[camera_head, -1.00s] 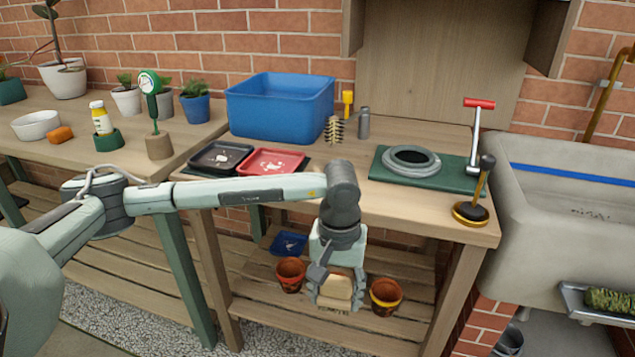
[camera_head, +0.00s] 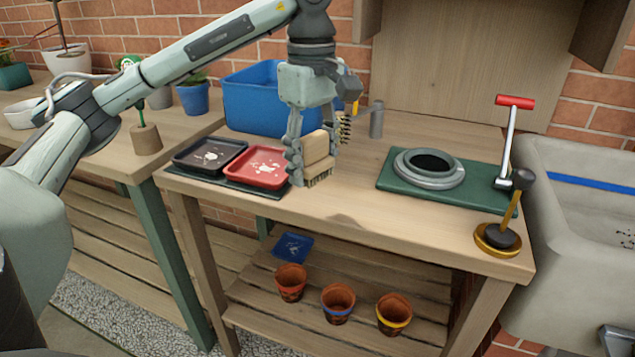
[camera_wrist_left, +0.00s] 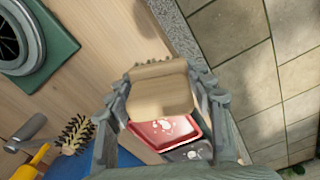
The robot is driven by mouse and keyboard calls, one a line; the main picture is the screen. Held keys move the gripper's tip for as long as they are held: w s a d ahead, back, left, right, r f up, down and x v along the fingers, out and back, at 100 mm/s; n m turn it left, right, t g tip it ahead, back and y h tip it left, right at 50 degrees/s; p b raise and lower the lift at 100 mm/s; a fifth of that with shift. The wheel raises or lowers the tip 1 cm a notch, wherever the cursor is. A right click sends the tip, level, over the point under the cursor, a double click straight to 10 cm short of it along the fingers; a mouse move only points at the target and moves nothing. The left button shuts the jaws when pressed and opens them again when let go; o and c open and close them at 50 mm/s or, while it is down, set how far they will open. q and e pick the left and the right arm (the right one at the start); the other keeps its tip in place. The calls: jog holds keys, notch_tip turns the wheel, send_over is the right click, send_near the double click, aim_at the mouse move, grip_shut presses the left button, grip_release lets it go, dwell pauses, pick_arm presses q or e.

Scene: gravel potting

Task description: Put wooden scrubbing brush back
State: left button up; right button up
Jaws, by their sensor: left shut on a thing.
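The wooden scrubbing brush (camera_head: 318,158) is a pale block with dark bristles facing down. My left gripper (camera_head: 312,165) is shut on it and holds it over the bench top, just right of the red tray (camera_head: 262,167). I cannot tell whether the bristles touch the bench. In the left wrist view the brush (camera_wrist_left: 160,92) sits between the fingers of my left gripper (camera_wrist_left: 165,105), with the red tray beyond it. My right gripper is not in view.
A black tray (camera_head: 210,154) lies beside the red one. A blue tub (camera_head: 255,105), a bottle brush (camera_head: 344,128) and a grey cylinder (camera_head: 376,120) stand behind. A green board (camera_head: 400,186) with a grey ring lies right. The bench's front middle is clear.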

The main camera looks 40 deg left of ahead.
aim_at(317, 196)
pick_arm(q)
jog(key=w, duration=0.1)
jog(key=w+a+f, duration=0.1)
jog(key=w+f, duration=0.1)
jog(key=shift+w+a, duration=0.15)
jog(key=shift+a, duration=0.2)
jog(key=shift+w+f, duration=0.1)
jog(key=shift+f, duration=0.2)
notch_tip(317, 196, down, 3)
jog(key=shift+f+p, duration=0.15)
jog(key=shift+p, duration=0.15)
jog(key=shift+f, duration=0.2)
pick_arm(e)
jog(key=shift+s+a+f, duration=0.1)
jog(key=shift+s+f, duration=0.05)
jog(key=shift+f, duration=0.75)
pick_arm(q)
jog(key=shift+f, duration=0.1)
jog(key=shift+f, duration=0.1)
jog(key=o, duration=1.1)
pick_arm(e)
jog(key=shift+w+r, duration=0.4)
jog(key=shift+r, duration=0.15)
